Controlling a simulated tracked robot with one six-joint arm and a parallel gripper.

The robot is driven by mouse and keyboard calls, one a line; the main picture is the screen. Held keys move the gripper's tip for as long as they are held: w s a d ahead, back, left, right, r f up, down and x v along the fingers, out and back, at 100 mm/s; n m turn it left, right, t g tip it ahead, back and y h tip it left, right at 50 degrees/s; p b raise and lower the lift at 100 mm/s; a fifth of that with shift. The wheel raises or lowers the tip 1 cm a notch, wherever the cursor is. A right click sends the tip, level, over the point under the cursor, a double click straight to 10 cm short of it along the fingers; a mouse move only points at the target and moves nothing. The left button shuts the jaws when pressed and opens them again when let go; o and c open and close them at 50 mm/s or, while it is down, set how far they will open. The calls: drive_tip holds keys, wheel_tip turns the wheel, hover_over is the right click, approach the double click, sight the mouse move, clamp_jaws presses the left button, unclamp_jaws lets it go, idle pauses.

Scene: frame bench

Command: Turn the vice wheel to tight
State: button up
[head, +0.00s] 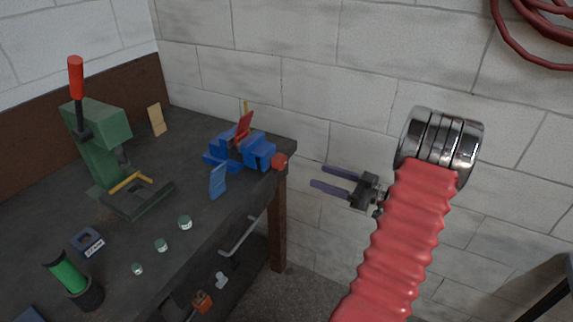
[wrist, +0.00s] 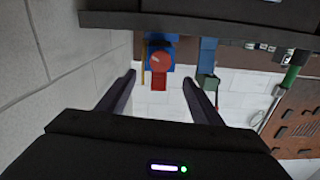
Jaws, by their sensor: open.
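The blue vice (head: 258,148) sits at the far right corner of the dark bench. Its small red wheel (head: 279,161) is on the side facing my gripper, by the bench edge. My gripper (head: 319,177) is open and empty, to the right of the wheel, with a clear gap and its two dark fingers pointing at it. In the wrist view the red wheel (wrist: 158,62) shows between and beyond the fingertips, with the blue vice body (wrist: 170,40) behind it. A red piece (head: 244,124) stands up at the vice's jaws. I cannot read the wheel's turn.
A blue plate-like piece (head: 218,181) stands in front of the vice. A green press (head: 97,140) with a red-handled lever is at the left. A handle (head: 240,236) juts from the bench front. A block wall (head: 330,110) runs behind my arm.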

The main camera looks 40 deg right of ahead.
sight(284, 163)
drive_tip(key=shift+w+a, duration=0.1)
drive_tip(key=x, duration=1.3)
drive_tip(key=shift+w+a, duration=0.2)
drive_tip(key=shift+w, duration=0.1)
drive_tip(key=shift+d, duration=0.1)
drive_tip(key=c, duration=1.1)
